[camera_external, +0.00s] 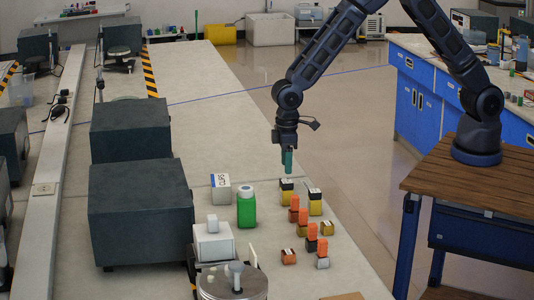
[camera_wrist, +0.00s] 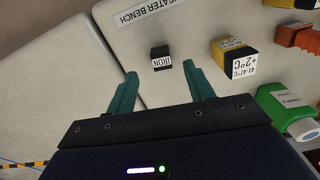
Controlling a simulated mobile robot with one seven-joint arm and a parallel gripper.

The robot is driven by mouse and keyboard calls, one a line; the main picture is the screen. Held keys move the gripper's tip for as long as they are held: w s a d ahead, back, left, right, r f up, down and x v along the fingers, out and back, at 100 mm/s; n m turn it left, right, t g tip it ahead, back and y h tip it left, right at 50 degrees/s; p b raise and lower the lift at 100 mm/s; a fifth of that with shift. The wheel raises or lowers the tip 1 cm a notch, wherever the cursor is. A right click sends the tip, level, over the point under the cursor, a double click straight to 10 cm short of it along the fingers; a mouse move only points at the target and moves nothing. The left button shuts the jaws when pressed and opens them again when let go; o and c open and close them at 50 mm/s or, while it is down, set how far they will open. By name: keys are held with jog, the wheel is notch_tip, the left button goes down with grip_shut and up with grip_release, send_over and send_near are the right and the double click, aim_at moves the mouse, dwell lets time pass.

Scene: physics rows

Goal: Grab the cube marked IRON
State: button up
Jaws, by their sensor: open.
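The cube marked IRON (camera_wrist: 155,51) is small and black with a white label, and it lies on the pale bench. In the wrist view it is just beyond my fingertips, roughly in line with the gap between them. My gripper (camera_wrist: 159,69) has two green fingers, spread apart with nothing between them. In the external view my gripper (camera_external: 287,171) points down above the bench, near the yellow and black blocks. I cannot make out the IRON cube in that view.
A yellow and black block (camera_wrist: 234,57) labelled +2°C stands right of the cube. A green bottle (camera_external: 246,210), several orange-topped blocks (camera_external: 312,232) and a white labelled box (camera_external: 220,187) stand close by. Large dark boxes (camera_external: 140,210) fill the left.

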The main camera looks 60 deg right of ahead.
jog(key=shift+w+a+f, duration=0.1)
jog(key=shift+f, duration=1.25)
jog(key=shift+w+a+f, duration=0.1)
jog(key=shift+f, duration=1.2)
grip_shut()
